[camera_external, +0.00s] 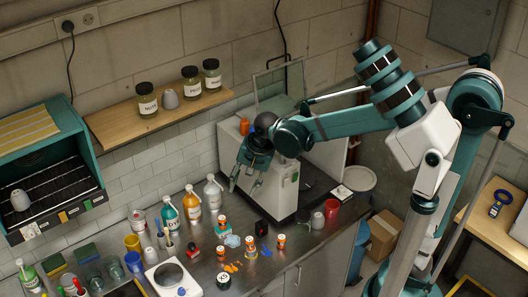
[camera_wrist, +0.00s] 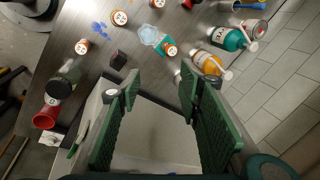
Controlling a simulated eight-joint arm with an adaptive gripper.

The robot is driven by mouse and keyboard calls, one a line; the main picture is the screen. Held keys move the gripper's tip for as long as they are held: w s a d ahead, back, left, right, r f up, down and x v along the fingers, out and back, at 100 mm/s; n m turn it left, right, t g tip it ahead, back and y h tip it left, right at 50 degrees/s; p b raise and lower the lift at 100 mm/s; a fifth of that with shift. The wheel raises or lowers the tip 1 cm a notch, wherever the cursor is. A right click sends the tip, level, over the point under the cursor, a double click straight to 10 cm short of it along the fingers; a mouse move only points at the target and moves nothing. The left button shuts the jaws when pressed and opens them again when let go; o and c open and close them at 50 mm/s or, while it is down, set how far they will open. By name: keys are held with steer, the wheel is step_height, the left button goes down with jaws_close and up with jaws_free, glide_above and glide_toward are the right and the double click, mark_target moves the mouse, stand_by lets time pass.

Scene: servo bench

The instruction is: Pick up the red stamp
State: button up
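A small red object with a dark top, which looks like the red stamp (camera_external: 193,252), stands on the metal bench in the external view, left of the orange-labelled pill bottles. A red piece at the top edge of the wrist view (camera_wrist: 190,3) may be the same thing, but it is cut off there. My gripper (camera_external: 246,184) hangs above the back of the bench, in front of the white machine, well up and to the right of the stamp. In the wrist view its two green fingers (camera_wrist: 159,84) are spread apart with nothing between them.
Pill bottles (camera_external: 281,241), a dark cube (camera_external: 262,228) and blue pieces (camera_external: 265,250) lie right of the stamp. Tall bottles (camera_external: 192,205) stand behind it. A white scale (camera_external: 173,276) is at its lower left.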

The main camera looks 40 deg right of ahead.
steer(key=w+a+f+m+g, duration=0.1)
steer(key=w+a+f+m, duration=0.3)
steer(key=a+f, duration=0.5)
steer(key=m+g+b, duration=0.2)
steer(key=m, duration=0.1)
glide_above(193, 242)
steer(key=d, duration=0.2)
steer(key=f, duration=0.8)
steer(key=shift+a+f, duration=0.25)
steer(key=shift+f, duration=0.05)
steer(key=shift+a+f, duration=0.4)
steer(key=shift+f, duration=0.05)
steer(key=shift+a+f, duration=0.15)
steer(key=shift+f, duration=1.15)
steer(key=shift+f, duration=0.1)
steer(key=shift+s+a+f, duration=0.1)
steer(key=shift+a+f, duration=0.1)
steer(key=shift+f, duration=1.05)
steer(key=shift+a+f, duration=0.15)
steer(key=shift+f, duration=1.1)
steer(key=c, duration=1)
